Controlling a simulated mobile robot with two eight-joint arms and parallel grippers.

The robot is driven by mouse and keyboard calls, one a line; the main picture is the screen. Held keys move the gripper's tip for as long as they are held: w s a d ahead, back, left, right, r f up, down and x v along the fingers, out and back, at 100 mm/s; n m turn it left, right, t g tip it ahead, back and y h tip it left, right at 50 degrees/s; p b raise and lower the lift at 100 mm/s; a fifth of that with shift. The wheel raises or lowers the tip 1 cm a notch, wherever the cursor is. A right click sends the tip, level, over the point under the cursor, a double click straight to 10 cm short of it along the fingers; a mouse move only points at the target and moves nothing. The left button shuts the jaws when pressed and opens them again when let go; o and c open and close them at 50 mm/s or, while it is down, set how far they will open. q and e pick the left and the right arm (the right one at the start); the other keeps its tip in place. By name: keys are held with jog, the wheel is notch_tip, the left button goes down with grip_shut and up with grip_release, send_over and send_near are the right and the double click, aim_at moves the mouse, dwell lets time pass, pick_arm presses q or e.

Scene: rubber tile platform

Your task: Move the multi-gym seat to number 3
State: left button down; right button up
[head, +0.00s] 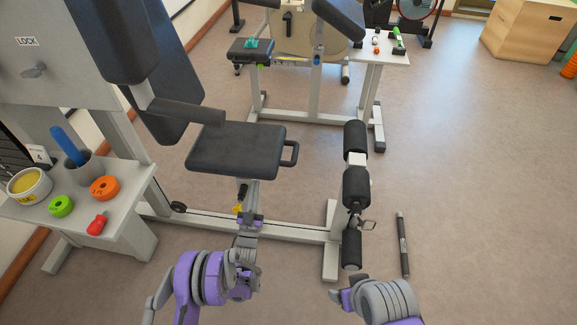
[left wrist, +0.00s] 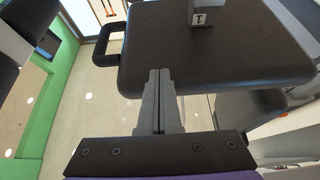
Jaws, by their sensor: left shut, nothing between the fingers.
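The multi-gym seat (head: 237,148) is a black padded cushion with a black loop handle on its right side. A yellow knob (head: 238,208) shows under the seat in the head view. My left gripper (head: 247,200) is below the seat, beside the knob, and shut on nothing. Its closed fingers (left wrist: 159,88) point toward the seat edge in the left wrist view; contact cannot be told.
A side shelf (head: 130,192) at left holds a cup, a yellow tub, orange and green rings and a red item. Black leg rollers (head: 356,187) stand right of the seat. A dark bar (head: 403,244) lies on the floor.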

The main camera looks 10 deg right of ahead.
pick_arm(q)
jog(key=shift+f+b, duration=0.6)
jog(key=shift+f, duration=0.15)
jog(key=shift+f, duration=0.15)
jog(key=shift+s, duration=0.1)
jog(key=r+b+v, duration=0.1)
jog(key=b+v, duration=0.1)
jog(key=v, duration=0.5)
jog(key=shift+s+r, duration=0.2)
jog(key=shift+s, duration=0.15)
jog(key=shift+a, duration=0.15)
